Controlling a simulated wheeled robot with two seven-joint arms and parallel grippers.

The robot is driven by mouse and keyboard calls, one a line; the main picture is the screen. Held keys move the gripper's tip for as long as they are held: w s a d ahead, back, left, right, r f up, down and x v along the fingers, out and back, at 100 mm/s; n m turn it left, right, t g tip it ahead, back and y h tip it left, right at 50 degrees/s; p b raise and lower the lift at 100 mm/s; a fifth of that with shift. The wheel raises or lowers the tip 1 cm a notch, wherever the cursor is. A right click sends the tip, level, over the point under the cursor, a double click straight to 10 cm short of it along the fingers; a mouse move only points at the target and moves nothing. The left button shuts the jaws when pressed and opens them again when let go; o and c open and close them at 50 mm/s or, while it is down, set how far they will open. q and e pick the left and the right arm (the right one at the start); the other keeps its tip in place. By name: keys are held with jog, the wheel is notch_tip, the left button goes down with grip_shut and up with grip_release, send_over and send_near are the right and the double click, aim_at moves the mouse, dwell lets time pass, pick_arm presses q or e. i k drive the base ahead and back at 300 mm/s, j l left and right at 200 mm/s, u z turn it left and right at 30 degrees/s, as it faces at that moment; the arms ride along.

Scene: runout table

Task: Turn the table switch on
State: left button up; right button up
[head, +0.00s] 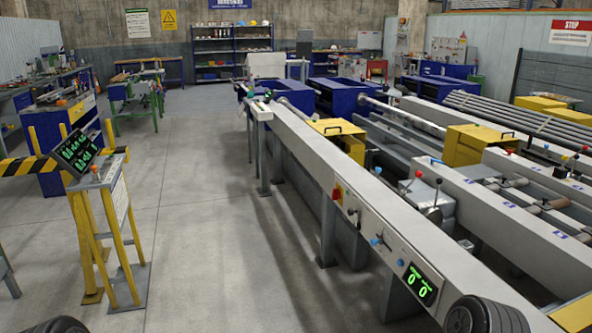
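The runout table (305,130) is a long grey beam structure running from the lower right to the back middle. On its near side face is a red-and-yellow switch (337,193). A small dark knob (352,211) sits just below and right of it, and blue handles (376,242) lie further along. A black panel (420,284) with lit green digits is near the front end. The switch's position is too small to read. Neither gripper shows in the head view; only dark ribbed parts, apparently of my arms, show at the bottom corners.
A yellow stand (117,215) with a green-lit display (75,152) and a striped barrier (27,166) stand at left. Open concrete floor (195,225) lies between them and the table. Table legs (327,235) reach the floor. Workbenches and shelves stand at the back.

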aim_at(335, 194)
jog(key=i+j+z, duration=0.3)
jog(key=i, duration=0.15)
jog(key=i+j+z, duration=0.5)
jog(key=z, duration=0.25)
jog(key=i+j+z, duration=0.3)
jog(key=z, duration=0.2)
jog(key=i+j, duration=0.2)
jog(key=j, duration=0.15)
jog(key=i+j+z, duration=0.1)
jog(key=j, duration=0.3)
jog(key=i+j, duration=0.2)
jog(key=j, duration=0.2)
jog(key=i+j+z, duration=0.1)
jog(key=j, duration=0.25)
jog(key=i+j, duration=0.25)
jog(key=j, duration=0.2)
jog(key=i+j+z, duration=0.1)
jog(key=j, duration=0.25)
